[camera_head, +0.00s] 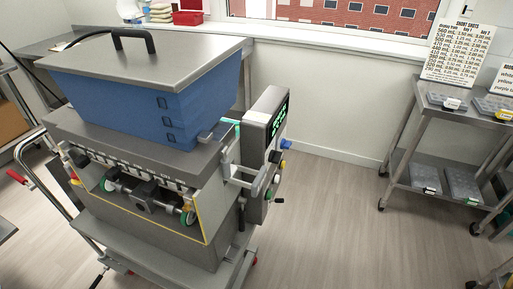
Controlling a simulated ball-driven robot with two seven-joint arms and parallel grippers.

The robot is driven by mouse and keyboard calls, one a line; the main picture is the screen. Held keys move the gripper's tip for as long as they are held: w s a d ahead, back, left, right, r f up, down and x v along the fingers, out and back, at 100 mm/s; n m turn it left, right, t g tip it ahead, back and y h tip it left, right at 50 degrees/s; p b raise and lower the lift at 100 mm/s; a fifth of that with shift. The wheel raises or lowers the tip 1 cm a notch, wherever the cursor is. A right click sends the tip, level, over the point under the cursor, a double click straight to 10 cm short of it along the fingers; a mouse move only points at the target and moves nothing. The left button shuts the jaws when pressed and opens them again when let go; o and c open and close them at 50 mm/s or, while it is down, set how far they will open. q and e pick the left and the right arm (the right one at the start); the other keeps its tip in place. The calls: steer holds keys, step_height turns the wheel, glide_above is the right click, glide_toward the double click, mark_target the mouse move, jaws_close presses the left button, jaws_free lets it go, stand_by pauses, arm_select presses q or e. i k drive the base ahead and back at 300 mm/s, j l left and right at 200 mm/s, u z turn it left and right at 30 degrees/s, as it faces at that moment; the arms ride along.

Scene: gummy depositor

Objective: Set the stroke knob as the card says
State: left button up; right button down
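The depositor (150,185) stands at the left with a blue hopper (140,100) on top, its grey lid closed. On its right side is a control box (255,125) with a lit green display (278,117); the digits are too small to read surely. Beside the box are a blue knob (286,144), a dark knob and a small crank handle (278,200); I cannot tell which is the stroke knob. A card (455,55) headed "SHORT SHOTS" stands at the upper right with rows of mL values and columns. Neither gripper is in view.
A grey cart (425,140) at the right holds trays of moulds on two shelves. A second card (503,80) is cut off at the right edge. The wood floor (340,225) between depositor and cart is clear. A red bin (188,18) sits on the back counter.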

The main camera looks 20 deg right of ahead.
mark_target(285, 144)
steer(key=i+l+u, duration=0.1)
steer(key=l, duration=0.75)
steer(key=i+l, duration=0.15)
steer(key=l, duration=0.75)
steer(key=i+l+u, duration=0.15)
steer(key=l, duration=0.7)
